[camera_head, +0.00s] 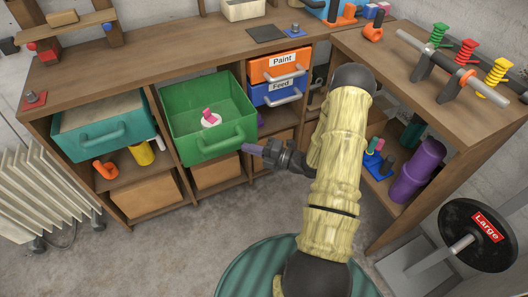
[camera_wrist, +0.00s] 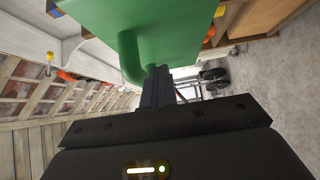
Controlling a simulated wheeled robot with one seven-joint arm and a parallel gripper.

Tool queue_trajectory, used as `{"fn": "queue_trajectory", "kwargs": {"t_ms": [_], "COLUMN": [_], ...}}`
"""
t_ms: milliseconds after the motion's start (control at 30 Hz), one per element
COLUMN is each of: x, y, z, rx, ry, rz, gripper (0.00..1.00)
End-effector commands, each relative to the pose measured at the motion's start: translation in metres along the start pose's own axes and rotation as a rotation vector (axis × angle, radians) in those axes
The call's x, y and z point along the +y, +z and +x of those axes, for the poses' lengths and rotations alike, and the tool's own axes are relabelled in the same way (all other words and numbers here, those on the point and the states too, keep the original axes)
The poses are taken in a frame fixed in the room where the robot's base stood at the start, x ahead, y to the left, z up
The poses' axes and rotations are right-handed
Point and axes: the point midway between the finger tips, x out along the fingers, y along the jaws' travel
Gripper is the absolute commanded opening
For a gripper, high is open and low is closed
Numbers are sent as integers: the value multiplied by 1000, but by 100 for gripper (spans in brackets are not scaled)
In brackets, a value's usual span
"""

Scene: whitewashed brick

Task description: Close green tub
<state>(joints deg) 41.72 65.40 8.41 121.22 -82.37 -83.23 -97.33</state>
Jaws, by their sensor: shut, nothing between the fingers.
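The green tub (camera_head: 196,146) is pulled out from the shelf unit under the workbench. A small white and pink object (camera_head: 210,118) sits inside it. Its handle (camera_head: 224,147) is on the front face. My gripper (camera_head: 247,149) is shut and empty, at the right end of the handle and close to the tub's front. In the wrist view the green tub (camera_wrist: 190,30) fills the top, and its handle (camera_wrist: 128,58) is just left of my gripper's fingertips (camera_wrist: 158,74). I cannot tell whether the fingers touch the tub.
A teal tub (camera_head: 70,145) is pulled out to the left. Orange Paint (camera_head: 268,70) and blue Feed (camera_head: 268,95) drawers are to the right. A white radiator (camera_head: 40,200) stands at far left, a Large weight (camera_head: 478,235) at right. The floor in front is clear.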

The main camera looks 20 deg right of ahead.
Motion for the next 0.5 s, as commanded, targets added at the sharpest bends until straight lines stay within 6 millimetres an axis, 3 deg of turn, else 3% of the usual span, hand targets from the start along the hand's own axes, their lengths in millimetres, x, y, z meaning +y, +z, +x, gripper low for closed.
{"fn": "queue_trajectory", "kwargs": {"t_ms": [200,500], "x": [0,0], "y": [21,28], "z": [26,33], "rx": [-1,-1], "ry": [1,0], "rz": [-3,1], "gripper": [0,0]}}
